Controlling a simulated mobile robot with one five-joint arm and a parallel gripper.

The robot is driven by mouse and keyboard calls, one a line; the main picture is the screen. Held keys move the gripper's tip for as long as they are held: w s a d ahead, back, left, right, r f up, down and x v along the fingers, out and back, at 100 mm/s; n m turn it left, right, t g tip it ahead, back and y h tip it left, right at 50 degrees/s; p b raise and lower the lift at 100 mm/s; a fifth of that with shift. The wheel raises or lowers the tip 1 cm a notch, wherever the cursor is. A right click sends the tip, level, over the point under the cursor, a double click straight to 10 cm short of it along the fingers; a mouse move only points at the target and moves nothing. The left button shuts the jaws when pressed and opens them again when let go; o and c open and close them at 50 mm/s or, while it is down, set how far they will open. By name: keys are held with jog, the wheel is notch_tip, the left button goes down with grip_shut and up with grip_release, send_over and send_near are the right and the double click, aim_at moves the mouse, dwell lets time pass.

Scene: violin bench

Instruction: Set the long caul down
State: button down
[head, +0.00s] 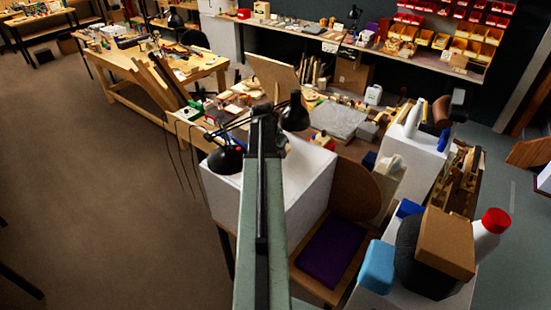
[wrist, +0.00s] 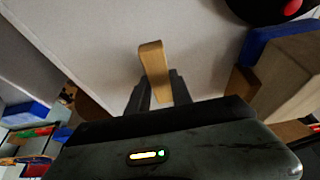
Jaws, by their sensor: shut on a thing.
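In the wrist view, my gripper (wrist: 158,88) is shut on the long caul (wrist: 153,62), a pale wooden bar with a rounded end. The caul stands out past the fingertips, and its lower part is hidden between the fingers. Behind it is a broad pale grey-white surface (wrist: 90,45). I cannot tell whether the caul touches that surface. In the head view, my arm runs up the middle, and neither the gripper nor the caul can be made out.
In the head view, a white block (head: 315,185) stands beside my arm, with black lamps (head: 294,114) near it. A chair with a purple cushion (head: 330,248) is to the right. A brown box (head: 447,242) and a red-capped bottle (head: 488,235) crowd the lower right.

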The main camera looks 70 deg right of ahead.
jog(key=f, duration=0.1)
jog(key=f+b, duration=0.1)
jog(key=f, duration=0.1)
jog(key=shift+s, duration=0.25)
jog(key=shift+w+a+r, duration=0.1)
jog(key=shift+r, duration=0.1)
jog(key=shift+w+f, duration=0.1)
jog(key=shift+w, duration=0.15)
jog(key=c, duration=1.6)
grip_release()
jog(key=shift+f, duration=0.15)
jog(key=o, duration=0.5)
jog(key=shift+s, duration=0.15)
jog(key=shift+c, duration=0.2)
jog(key=shift+r, duration=0.2)
